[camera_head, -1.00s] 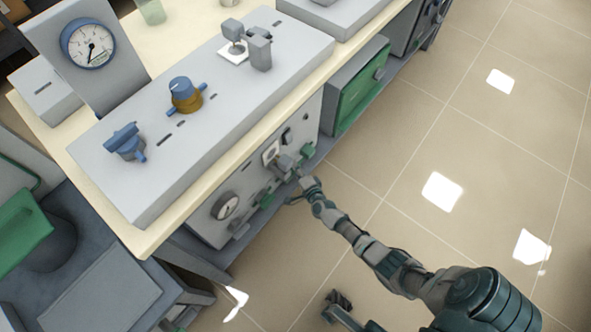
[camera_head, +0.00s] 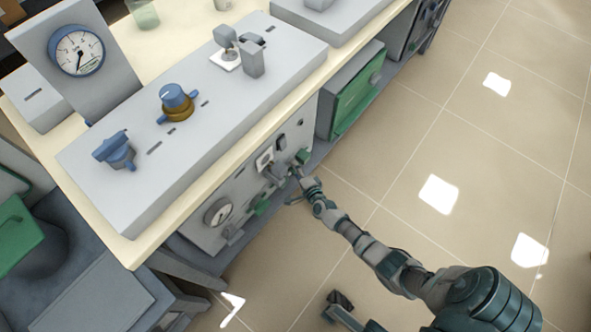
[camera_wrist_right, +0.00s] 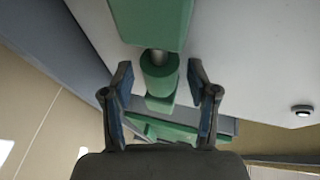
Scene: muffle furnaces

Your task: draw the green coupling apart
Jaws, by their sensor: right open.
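The green coupling (camera_wrist_right: 160,76) shows in the right wrist view as a green cylinder with a short metal neck above it. The neck runs into a larger green block (camera_wrist_right: 151,20). My right gripper (camera_wrist_right: 160,74) is open, with one finger on each side of the cylinder and a visible gap on both sides. In the head view my right gripper (camera_head: 297,186) is small, close to the bench's front panel, beside a green part (camera_head: 303,157). The coupling cannot be clearly made out there.
Blue valves (camera_head: 115,150) and a blue-and-brass knob (camera_head: 176,101) sit on the grey console (camera_head: 190,150) above. A green-fronted unit (camera_head: 357,92) stands to the right.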

